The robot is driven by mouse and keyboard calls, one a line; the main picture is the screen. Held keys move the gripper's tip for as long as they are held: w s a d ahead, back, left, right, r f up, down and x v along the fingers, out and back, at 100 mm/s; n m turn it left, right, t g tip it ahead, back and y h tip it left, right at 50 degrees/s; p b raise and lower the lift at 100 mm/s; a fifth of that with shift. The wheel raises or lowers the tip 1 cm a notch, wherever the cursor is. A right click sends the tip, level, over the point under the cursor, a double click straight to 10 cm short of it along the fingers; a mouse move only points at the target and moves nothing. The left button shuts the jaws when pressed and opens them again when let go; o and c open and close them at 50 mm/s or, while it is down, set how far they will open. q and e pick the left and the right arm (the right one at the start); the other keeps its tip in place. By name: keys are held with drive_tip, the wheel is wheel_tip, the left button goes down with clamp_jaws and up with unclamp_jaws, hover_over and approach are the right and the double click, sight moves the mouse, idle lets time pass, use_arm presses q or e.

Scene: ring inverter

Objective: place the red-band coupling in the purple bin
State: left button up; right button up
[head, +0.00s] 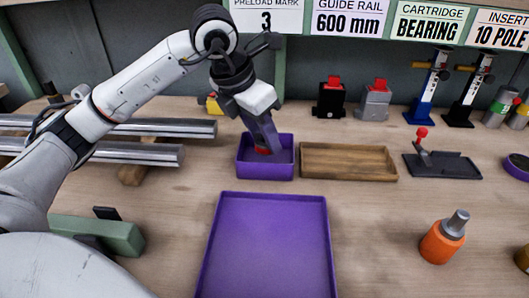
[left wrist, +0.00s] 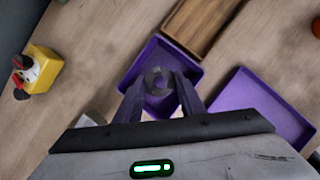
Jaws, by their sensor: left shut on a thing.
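My left gripper (head: 263,143) points down into the small purple bin (head: 265,171) and is shut on the red-band coupling. Only a bit of the coupling's red band (head: 262,150) shows in the head view, at the fingertips, inside the bin's outline. In the left wrist view, the coupling (left wrist: 151,76) is a grey ring between the two fingers, with the purple bin (left wrist: 146,56) around and below it. I cannot tell whether the coupling touches the bin floor. My right gripper is not in view.
An empty wooden tray (head: 350,174) stands right of the bin, and a large empty purple tray (head: 266,250) lies in front. Metal rails (head: 150,127) lie at left. A yellow object (left wrist: 43,68) stands behind the bin. An orange bottle (head: 441,243) stands at front right.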

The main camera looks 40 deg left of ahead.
sight(260, 143)
use_arm(q)
wheel_tip(260, 143, down, 4)
drive_tip(key=shift+r+b, duration=0.1)
drive_tip(key=shift+b, duration=0.25)
drive_tip(key=shift+r, duration=0.1)
drive_tip(key=o, duration=0.9)
drive_tip(key=shift+f, duration=0.2)
drive_tip(key=shift+o, duration=0.7)
drive_tip(key=shift+r, duration=0.1)
